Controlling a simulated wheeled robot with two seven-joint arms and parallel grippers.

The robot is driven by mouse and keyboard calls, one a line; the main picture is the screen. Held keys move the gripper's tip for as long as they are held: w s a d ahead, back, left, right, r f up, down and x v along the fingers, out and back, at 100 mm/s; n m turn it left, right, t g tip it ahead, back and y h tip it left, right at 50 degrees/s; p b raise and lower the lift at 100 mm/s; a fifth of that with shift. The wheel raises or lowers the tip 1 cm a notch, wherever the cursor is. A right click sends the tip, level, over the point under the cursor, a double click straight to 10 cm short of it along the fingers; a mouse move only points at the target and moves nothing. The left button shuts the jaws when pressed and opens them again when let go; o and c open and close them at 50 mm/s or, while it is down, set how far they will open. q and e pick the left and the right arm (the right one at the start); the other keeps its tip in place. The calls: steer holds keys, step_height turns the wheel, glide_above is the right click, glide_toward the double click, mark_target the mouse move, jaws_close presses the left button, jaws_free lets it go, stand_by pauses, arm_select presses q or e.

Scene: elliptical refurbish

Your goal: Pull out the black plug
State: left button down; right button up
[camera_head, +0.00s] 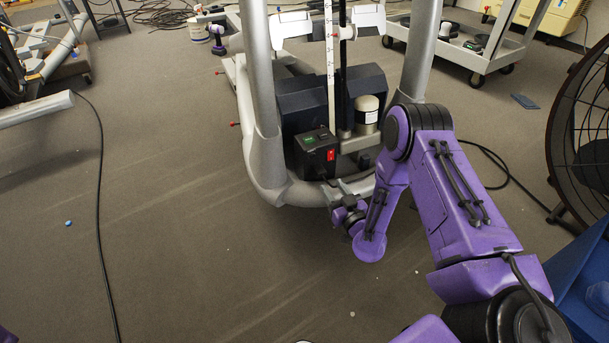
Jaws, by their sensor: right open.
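A black power box (314,158) with a red switch and a green mark sits low on the grey elliptical machine's frame (265,165). I cannot clearly make out the black plug; the area just below the box is dark and small in view. My right gripper (341,189) is open, just below and to the right of the box, close to the lower frame tube. Whether it touches anything is hard to tell. My left gripper is not in view.
A black cable (101,220) runs along the carpet at left, and another cable (510,172) lies at right. A round black fan guard (590,130) and a blue object (585,270) stand at right. The carpet at front left is mostly clear.

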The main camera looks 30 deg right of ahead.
mark_target(322, 174)
steer(key=w, duration=0.1)
steer(key=w+b, duration=0.1)
steer(key=w, duration=0.2)
steer(key=shift+d+f+b, duration=0.25)
steer(key=shift+b, duration=0.05)
steer(key=w+b, duration=0.1)
steer(key=w, duration=0.3)
steer(key=shift+w+d, duration=0.1)
steer(key=shift+d, duration=0.05)
steer(key=shift+w+r, duration=0.2)
steer(key=shift+w, duration=0.1)
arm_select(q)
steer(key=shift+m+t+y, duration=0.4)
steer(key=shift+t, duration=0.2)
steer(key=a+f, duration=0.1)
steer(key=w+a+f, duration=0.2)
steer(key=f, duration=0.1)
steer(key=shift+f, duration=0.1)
arm_select(e)
steer(key=shift+c, duration=0.3)
